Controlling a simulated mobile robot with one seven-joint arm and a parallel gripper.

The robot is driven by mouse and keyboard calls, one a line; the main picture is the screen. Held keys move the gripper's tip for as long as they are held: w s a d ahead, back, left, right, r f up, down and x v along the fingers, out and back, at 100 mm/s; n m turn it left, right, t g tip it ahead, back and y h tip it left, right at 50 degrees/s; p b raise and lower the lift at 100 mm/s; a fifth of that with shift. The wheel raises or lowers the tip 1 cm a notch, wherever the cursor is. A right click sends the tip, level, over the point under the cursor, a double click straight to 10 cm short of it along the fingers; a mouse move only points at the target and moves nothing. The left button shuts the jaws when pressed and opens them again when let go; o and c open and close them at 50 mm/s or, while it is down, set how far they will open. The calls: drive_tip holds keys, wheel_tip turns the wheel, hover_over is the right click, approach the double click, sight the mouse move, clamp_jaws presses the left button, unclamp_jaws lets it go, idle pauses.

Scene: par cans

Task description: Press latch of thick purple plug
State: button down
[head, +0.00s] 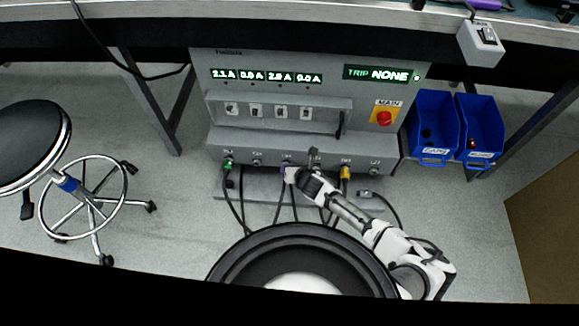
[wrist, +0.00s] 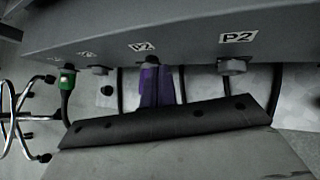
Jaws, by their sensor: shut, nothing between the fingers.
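The thick purple plug (wrist: 156,86) sits in a socket on the underside of the grey panel in the wrist view, below a small white label. In the head view only a small purple patch of it (head: 285,165) shows; my gripper hides the rest. My gripper (head: 291,174) is shut and empty, right at the front of the plug. I cannot tell whether it touches the plug. The latch cannot be made out.
The power panel (head: 228,142) has a green plug (head: 228,166) to the left and a yellow plug (head: 345,172) to the right. Cables hang below. Blue bins (head: 433,125) hang at right. A stool (head: 85,190) stands at left.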

idle(0.4)
drive_tip(key=shift+d+r+p, duration=0.45)
drive_tip(key=shift+r+p, duration=0.05)
drive_tip(key=shift+p, duration=0.2)
drive_tip(key=d+r+p, duration=0.3)
drive_tip(key=shift+d+r+p, duration=0.25)
drive_tip(key=shift+d+p, duration=0.05)
drive_tip(key=shift+r, duration=0.1)
idle(0.4)
